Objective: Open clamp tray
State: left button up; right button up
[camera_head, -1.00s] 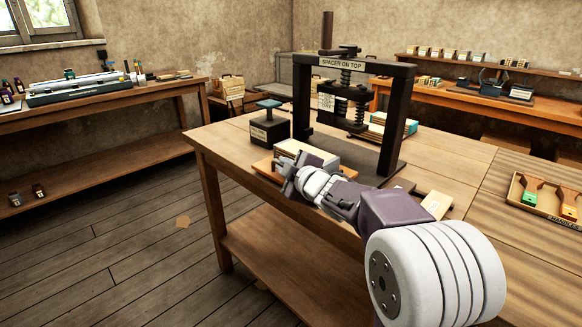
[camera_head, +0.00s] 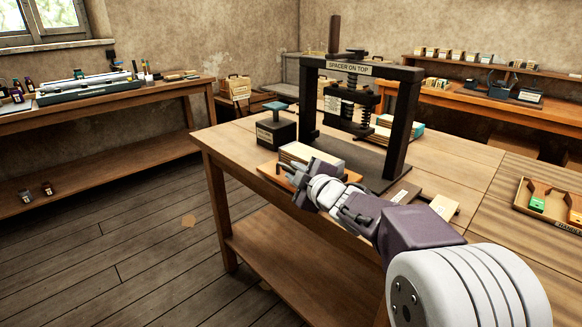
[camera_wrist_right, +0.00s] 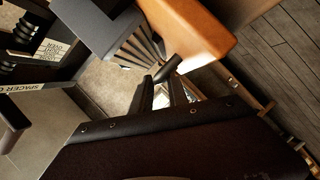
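The handwheel press (camera_head: 395,125) is a black frame with a "SPACER ON TOP" sign, standing on the wooden table. The flat orange-brown tray board (camera_head: 266,172) lies at its front left, bearing a pale stack of pages (camera_head: 322,151). My right gripper (camera_head: 298,177) is at the board's near edge and hides part of it. In the right wrist view, an orange board (camera_wrist_right: 190,32) with a dark peg (camera_wrist_right: 168,69) lies just beyond the gripper's two fingers (camera_wrist_right: 162,93). A gap shows between the fingers, and they hold nothing visible. My left gripper is not in view.
A black block with a blue-topped post (camera_head: 275,128) stands left of the tray. Books (camera_head: 402,127) lie behind the press. A small pale block (camera_head: 443,206) and a labelled wooden tray (camera_head: 548,207) are at the right. Open floor lies left of the table.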

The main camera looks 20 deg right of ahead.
jog(key=p+v, duration=0.1)
jog(key=v, duration=0.3)
jog(key=shift+s+r, duration=0.2)
jog(key=shift+r, duration=0.05)
jog(key=shift+s+p, duration=0.4)
jog(key=shift+s, duration=0.3)
